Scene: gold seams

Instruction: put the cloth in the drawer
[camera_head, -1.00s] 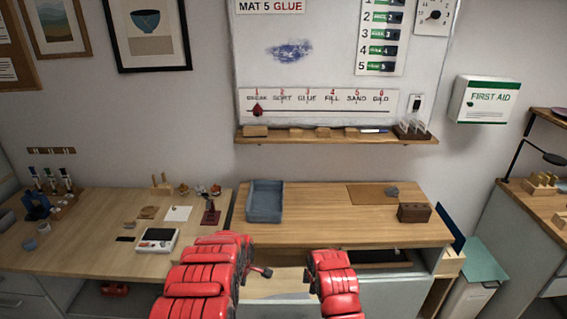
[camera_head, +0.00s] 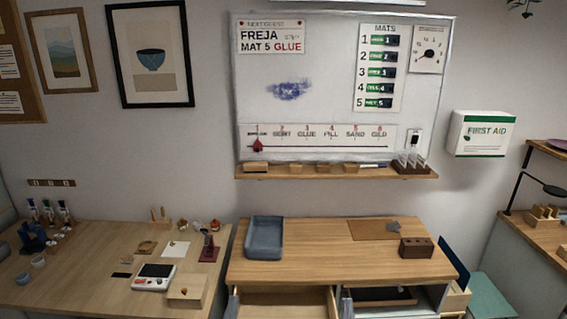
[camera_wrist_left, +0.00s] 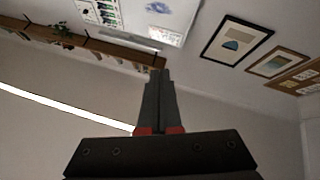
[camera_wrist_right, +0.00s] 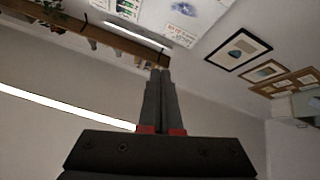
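Neither gripper is in the head view.
On the middle bench (camera_head: 320,262) are a blue-grey tray (camera_head: 264,238) at left and a brown block (camera_head: 416,247) at right, with clear room between. Right of the drawer is an opening with a dark tray (camera_head: 384,295). The left bench holds a white device (camera_head: 154,277).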

